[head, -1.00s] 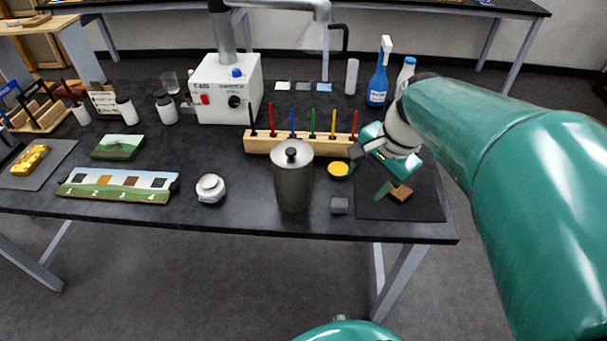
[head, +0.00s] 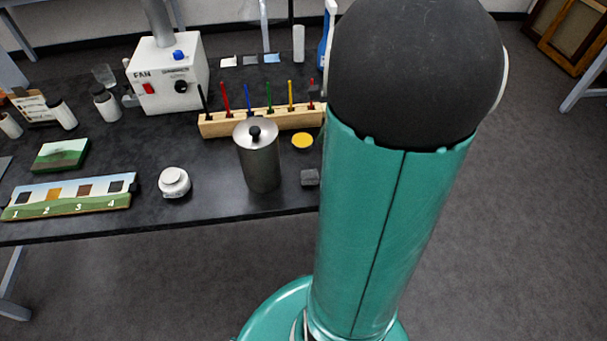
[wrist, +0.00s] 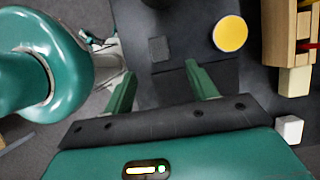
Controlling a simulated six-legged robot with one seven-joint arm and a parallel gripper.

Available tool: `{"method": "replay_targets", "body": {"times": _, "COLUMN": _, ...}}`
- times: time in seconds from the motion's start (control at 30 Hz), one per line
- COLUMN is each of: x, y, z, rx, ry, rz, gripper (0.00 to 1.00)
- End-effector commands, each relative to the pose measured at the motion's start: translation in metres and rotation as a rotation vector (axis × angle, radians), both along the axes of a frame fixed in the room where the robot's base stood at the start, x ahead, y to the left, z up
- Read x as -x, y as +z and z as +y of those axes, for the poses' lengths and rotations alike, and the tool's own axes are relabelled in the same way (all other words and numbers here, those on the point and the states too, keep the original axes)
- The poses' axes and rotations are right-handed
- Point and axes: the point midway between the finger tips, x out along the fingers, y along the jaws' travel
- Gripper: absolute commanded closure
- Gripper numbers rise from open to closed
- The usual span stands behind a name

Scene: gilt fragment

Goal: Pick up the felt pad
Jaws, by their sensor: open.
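A small dark grey block (head: 310,177), which looks like the felt pad, lies on the black table right of the steel canister, close to the front edge. In the wrist view the same grey pad (wrist: 159,48) lies flat beyond my fingertips, between their lines. My gripper (wrist: 160,70) is open, with two green fingers apart and nothing between them. The fingers appear above the table, short of the pad; the exact height cannot be told. In the head view my gripper is hidden behind my arm.
The steel canister (head: 259,155) stands left of the pad. A yellow round lid (head: 302,140) lies behind it, with a wooden rack of coloured sticks (head: 235,123) farther back. A white jar (head: 174,182) stands farther left. A dark mat (wrist: 222,75) lies beside the pad.

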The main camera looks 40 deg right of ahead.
Motion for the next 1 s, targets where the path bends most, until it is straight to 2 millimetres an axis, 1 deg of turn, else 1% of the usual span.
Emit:
{"method": "replay_targets", "body": {"times": 0.03, "x": -0.001, "y": -0.011, "z": 0.004, "rx": -0.005, "ry": -0.001, "rz": 0.004, "gripper": 0.43}}
{"method": "replay_targets", "body": {"times": 0.2, "x": -0.008, "y": -0.036, "z": 0.012, "rx": -0.003, "ry": 0.0, "rz": 0.002, "gripper": 0.43}}
{"method": "replay_targets", "body": {"times": 0.37, "x": -0.012, "y": -0.045, "z": 0.016, "rx": 0.0, "ry": 0.002, "rz": 0.0, "gripper": 0.43}}
{"method": "replay_targets", "body": {"times": 0.47, "x": -0.015, "y": -0.056, "z": 0.021, "rx": -0.002, "ry": 0.003, "rz": 0.003, "gripper": 0.43}}
{"method": "replay_targets", "body": {"times": 0.6, "x": -0.02, "y": -0.077, "z": 0.029, "rx": -0.002, "ry": 0.004, "rz": 0.003, "gripper": 0.43}}
{"method": "replay_targets", "body": {"times": 0.7, "x": -0.024, "y": -0.087, "z": 0.034, "rx": -0.001, "ry": 0.004, "rz": 0.002, "gripper": 0.43}}
{"method": "replay_targets", "body": {"times": 0.8, "x": -0.025, "y": -0.091, "z": 0.034, "rx": 0.001, "ry": 0.005, "rz": 0.001, "gripper": 0.43}}
{"method": "replay_targets", "body": {"times": 0.97, "x": -0.025, "y": -0.091, "z": 0.034, "rx": 0.001, "ry": 0.005, "rz": 0.0, "gripper": 0.43}}
{"method": "replay_targets", "body": {"times": 1.0, "x": -0.025, "y": -0.091, "z": 0.034, "rx": 0.001, "ry": 0.005, "rz": 0.0, "gripper": 0.47}}
